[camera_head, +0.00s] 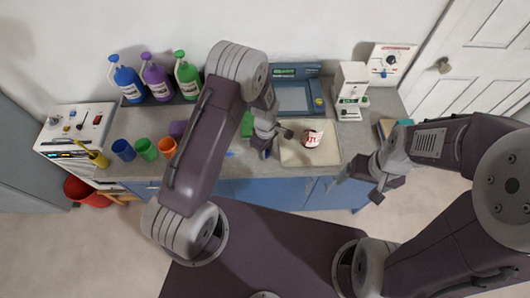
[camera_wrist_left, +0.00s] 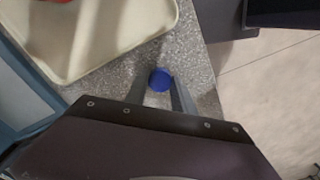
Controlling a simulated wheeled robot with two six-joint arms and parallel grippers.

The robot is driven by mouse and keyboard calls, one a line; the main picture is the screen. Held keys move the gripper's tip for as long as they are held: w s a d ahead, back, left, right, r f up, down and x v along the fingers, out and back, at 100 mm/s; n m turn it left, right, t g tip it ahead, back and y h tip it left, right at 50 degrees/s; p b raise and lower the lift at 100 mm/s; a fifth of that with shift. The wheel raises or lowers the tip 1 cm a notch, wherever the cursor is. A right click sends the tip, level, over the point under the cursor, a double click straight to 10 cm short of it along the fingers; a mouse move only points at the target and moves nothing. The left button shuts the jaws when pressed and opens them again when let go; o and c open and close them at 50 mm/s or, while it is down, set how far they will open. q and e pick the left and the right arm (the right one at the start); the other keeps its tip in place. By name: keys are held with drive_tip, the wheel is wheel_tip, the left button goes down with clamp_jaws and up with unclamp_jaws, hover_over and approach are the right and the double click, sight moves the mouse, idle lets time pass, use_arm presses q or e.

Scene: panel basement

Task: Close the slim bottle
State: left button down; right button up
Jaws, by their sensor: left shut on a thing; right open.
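My left gripper (camera_head: 266,148) is over the counter, just left of the cream tray. In the left wrist view a round blue top (camera_wrist_left: 160,80) sits between its fingers, and the gripper is shut on it. I cannot tell whether this is a loose cap or the top of the slim bottle, as whatever lies below is hidden. No other slim bottle stands out clearly in the head view. My right gripper (camera_head: 358,184) is open and empty, in front of the counter's edge, right of the tray.
The cream tray (camera_head: 318,156) holds a red-and-white can (camera_head: 312,138). Blue, purple and green bottles (camera_head: 158,82) stand at the back left. Blue, green and orange cups (camera_head: 146,149) stand before them. A white machine (camera_head: 350,92) is at the back right.

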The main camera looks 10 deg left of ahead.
use_arm(q)
drive_tip(key=shift+r, duration=0.5)
wheel_tip(320, 180, up, 3)
drive_tip(key=shift+w+r+b, duration=0.1)
drive_tip(key=shift+b, duration=0.4)
drive_tip(key=s+d+r+b, duration=0.1)
drive_tip(key=s+d+r, duration=0.2)
drive_tip(key=d+r, duration=0.3)
drive_tip(key=d, duration=0.5)
drive_tip(key=shift+d+r+b, duration=0.15)
drive_tip(key=shift+r+b, duration=0.2)
drive_tip(key=shift+r, duration=0.05)
use_arm(e)
wheel_tip(320, 180, down, 3)
drive_tip(key=shift+r, duration=0.15)
drive_tip(key=shift+o, duration=0.4)
